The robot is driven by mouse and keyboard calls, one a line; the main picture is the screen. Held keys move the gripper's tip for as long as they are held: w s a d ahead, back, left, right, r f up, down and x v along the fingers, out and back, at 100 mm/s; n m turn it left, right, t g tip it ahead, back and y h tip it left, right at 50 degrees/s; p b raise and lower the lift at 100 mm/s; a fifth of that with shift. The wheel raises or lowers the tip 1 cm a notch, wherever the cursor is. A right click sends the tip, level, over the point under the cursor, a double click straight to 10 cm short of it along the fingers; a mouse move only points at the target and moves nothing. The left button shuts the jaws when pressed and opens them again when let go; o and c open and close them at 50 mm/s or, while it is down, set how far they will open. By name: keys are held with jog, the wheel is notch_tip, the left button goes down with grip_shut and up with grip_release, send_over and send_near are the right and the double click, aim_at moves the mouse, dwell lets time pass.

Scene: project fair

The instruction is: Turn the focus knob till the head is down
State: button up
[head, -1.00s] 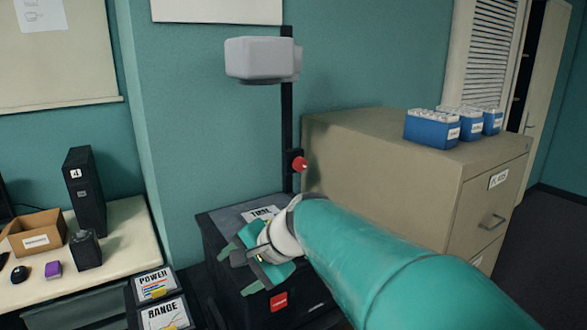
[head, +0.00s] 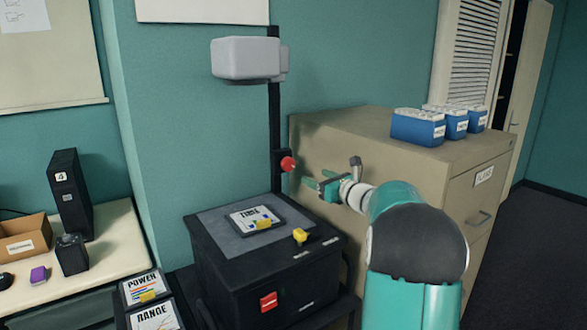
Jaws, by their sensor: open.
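The red focus knob (head: 288,163) sits on the dark upright post (head: 274,120) of the overhead projector. The grey projector head (head: 246,60) is high on that post, well above the knob. The projector's black body (head: 265,270) stands below, with a TIME sheet (head: 252,218) on its top plate. My gripper (head: 312,184) is open, its teal fingers pointing left, just right of and slightly below the knob. I see no contact with the knob; the exact depth gap is hard to tell.
A beige filing cabinet (head: 400,140) with blue boxes (head: 418,128) on top stands close behind my gripper. A yellow knob (head: 300,236) is on the projector body. POWER (head: 145,288) and RANGE (head: 156,317) panels are at lower left, beside a desk (head: 105,240).

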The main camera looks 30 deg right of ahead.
aim_at(290, 165)
jog(key=w, duration=0.4)
jog(key=w+a, duration=0.1)
jog(key=w, duration=0.6)
jog(key=shift+w+a, duration=0.2)
jog(key=shift+w, duration=0.15)
jog(key=shift+c, duration=0.4)
jog(key=c, duration=0.9)
